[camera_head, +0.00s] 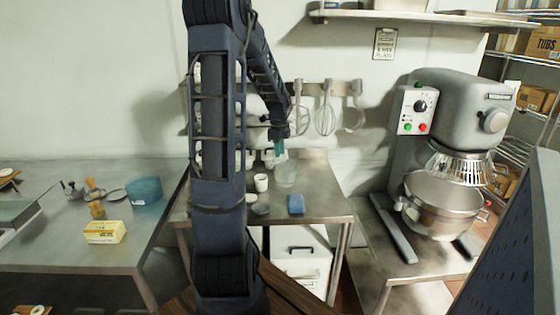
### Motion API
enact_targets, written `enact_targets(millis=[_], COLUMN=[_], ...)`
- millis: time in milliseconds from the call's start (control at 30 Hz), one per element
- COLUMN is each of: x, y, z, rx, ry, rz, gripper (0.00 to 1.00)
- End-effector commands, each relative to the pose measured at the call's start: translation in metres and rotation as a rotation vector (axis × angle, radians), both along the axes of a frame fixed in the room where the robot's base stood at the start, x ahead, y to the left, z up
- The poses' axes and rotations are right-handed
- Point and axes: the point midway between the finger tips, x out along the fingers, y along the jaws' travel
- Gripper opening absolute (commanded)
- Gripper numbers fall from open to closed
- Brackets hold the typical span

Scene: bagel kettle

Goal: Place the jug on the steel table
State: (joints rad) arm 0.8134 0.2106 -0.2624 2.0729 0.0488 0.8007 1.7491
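A clear, see-through jug (286,175) stands at the back of the small middle steel table (325,209). My arm comes down in front of the camera, and its gripper (279,147) points down just above the jug's rim. The fingertips look teal and are small in this view. I cannot tell whether they are open or shut, or whether they touch the jug. A longer steel table (140,236) stands at the left. My arm hides part of the middle table.
A white cup (261,182), a grey bowl (261,209) and a blue block (296,204) are on the middle table. A yellow box (104,232) and a blue bowl (145,191) are on the left table. A large mixer (455,110) stands at the right. Whisks (325,110) hang behind.

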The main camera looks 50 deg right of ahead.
Motion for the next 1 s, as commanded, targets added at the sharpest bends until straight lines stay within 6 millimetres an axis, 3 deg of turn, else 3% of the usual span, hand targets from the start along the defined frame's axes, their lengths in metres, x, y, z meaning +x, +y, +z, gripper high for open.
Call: enact_targets(millis=[200,500,600,667,767,1000], x=[0.000,0.000,0.006,0.013,0.031,0.064], y=[0.002,0.003,0.013,0.026,0.060,0.167], z=[0.029,0.039,0.043,0.050,0.066,0.107], rx=[-0.001,0.000,-0.003,-0.007,-0.020,-0.073], ry=[0.000,0.000,-0.005,-0.011,-0.027,-0.063], rz=[0.000,0.003,0.046,0.108,0.273,0.787], gripper=[0.26,0.26,0.26,0.26,0.26,0.26])
